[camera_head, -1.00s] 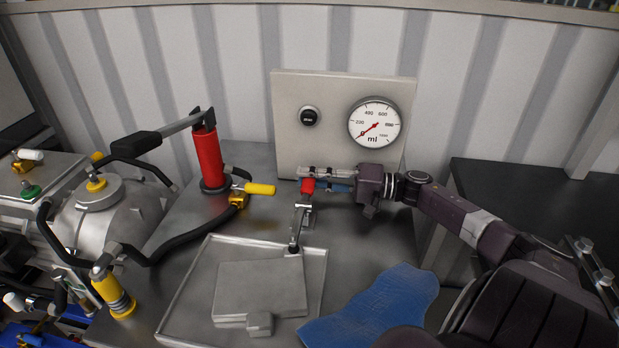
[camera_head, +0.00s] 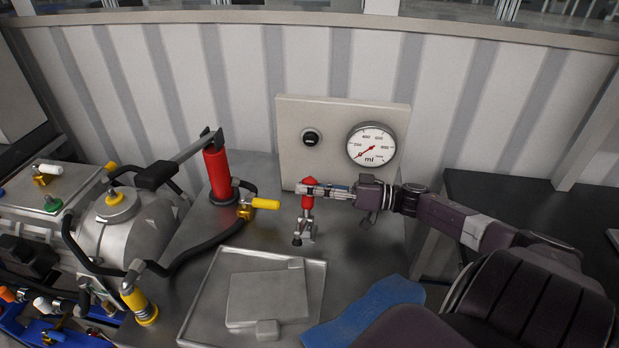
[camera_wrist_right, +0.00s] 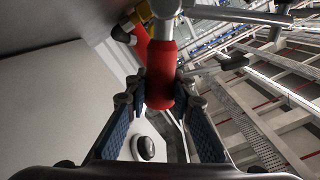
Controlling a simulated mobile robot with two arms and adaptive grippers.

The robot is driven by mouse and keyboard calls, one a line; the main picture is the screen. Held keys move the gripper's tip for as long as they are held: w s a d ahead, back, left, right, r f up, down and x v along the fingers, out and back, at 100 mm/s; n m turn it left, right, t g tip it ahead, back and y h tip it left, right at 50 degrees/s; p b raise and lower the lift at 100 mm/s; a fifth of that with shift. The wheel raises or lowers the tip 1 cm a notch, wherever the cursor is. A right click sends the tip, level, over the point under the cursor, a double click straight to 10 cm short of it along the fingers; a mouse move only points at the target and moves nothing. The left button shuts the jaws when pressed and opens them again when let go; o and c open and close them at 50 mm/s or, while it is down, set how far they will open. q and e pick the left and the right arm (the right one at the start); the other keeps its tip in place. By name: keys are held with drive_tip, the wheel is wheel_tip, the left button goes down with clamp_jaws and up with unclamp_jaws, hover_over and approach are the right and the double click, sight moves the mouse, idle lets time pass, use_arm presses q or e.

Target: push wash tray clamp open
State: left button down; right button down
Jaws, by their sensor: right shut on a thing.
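The wash tray (camera_head: 210,290) is a shallow grey metal tray with a flat grey lid-like block (camera_head: 268,297) in it. The clamp (camera_head: 306,230) stands behind the tray's back edge, with a red handle (camera_head: 308,185) standing about upright and a dark-tipped plunger (camera_head: 297,240) above or near the edge; whether it touches cannot be told. My right gripper (camera_head: 308,190) is shut on the red handle. In the right wrist view the red handle (camera_wrist_right: 160,75) lies between the fingers of the right gripper (camera_wrist_right: 158,98). My left gripper is out of view.
A panel with a gauge (camera_head: 371,146) and a black knob (camera_head: 311,138) stands close behind. A red pump cylinder (camera_head: 218,172), a yellow-handled valve (camera_head: 262,204) and a black hose (camera_head: 185,255) lie to the left. A blue cloth (camera_head: 368,310) lies right of the tray.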

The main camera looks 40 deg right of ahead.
sight(306, 217)
drive_tip(key=n+p, duration=0.1)
drive_tip(key=s+a+r+n+p, duration=0.1)
drive_tip(key=a+n, duration=0.1)
drive_tip(key=shift+s+r+n+p, duration=0.25)
drive_tip(key=shift+n+p, duration=0.05)
drive_tip(key=shift+p, duration=0.1)
drive_tip(key=shift+s+a+n+p, duration=0.3)
drive_tip(key=shift+n+p, duration=0.1)
drive_tip(key=shift+n, duration=0.2)
drive_tip(key=shift+s+a+n+p, duration=0.25)
drive_tip(key=shift+n+p, duration=0.1)
drive_tip(key=shift+n, duration=0.25)
drive_tip(key=shift+a+f+n, duration=0.1)
drive_tip(key=shift+a+n, duration=0.1)
drive_tip(key=shift+n, duration=0.2)
drive_tip(key=shift+s, duration=0.1)
drive_tip(key=shift+f, duration=0.15)
